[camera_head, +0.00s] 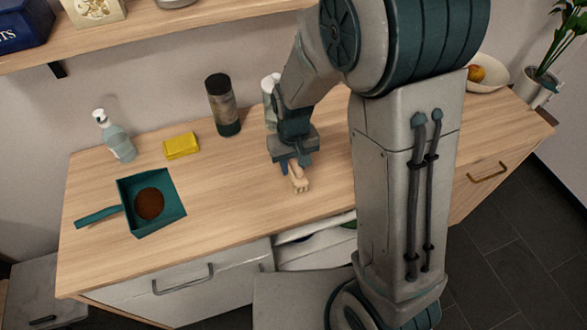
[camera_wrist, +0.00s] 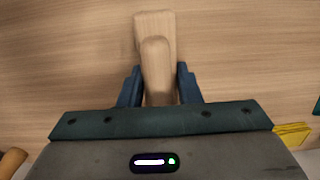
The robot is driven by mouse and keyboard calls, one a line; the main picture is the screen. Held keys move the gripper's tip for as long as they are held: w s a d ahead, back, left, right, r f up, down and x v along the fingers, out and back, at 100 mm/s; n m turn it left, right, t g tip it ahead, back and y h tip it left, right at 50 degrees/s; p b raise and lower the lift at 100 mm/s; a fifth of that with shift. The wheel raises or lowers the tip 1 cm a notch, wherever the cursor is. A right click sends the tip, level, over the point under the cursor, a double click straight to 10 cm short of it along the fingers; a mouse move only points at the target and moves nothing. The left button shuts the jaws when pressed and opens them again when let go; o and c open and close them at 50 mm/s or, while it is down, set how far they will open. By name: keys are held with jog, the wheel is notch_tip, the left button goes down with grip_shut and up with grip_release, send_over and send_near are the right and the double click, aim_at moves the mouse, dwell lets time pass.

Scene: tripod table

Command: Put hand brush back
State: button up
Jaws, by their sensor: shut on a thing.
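My gripper (camera_head: 294,165) is shut on a pale wooden hand brush (camera_head: 299,180) over the middle of the wooden counter. In the wrist view the brush (camera_wrist: 154,30) runs up between the two blue fingers (camera_wrist: 158,85), its wider end pointing away from the gripper. Bristles are not visible in either view. Whether the brush touches the counter I cannot tell. A teal dustpan (camera_head: 170,182) lies on the left of the counter, its handle pointing left, with a round brown patch or pile (camera_head: 149,204) in it.
A yellow sponge (camera_head: 181,146), a soap bottle (camera_head: 116,138) and a dark canister (camera_head: 222,106) stand along the back. A pale bottle (camera_head: 267,88) is partly hidden behind my arm. A fruit bowl (camera_head: 490,75) is at the right. Counter between dustpan and gripper is clear.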

jog(key=shift+f, duration=1.6)
jog(key=shift+f, duration=0.2)
jog(key=o, duration=0.9)
jog(key=shift+o, duration=0.2)
jog(key=shift+r, duration=0.1)
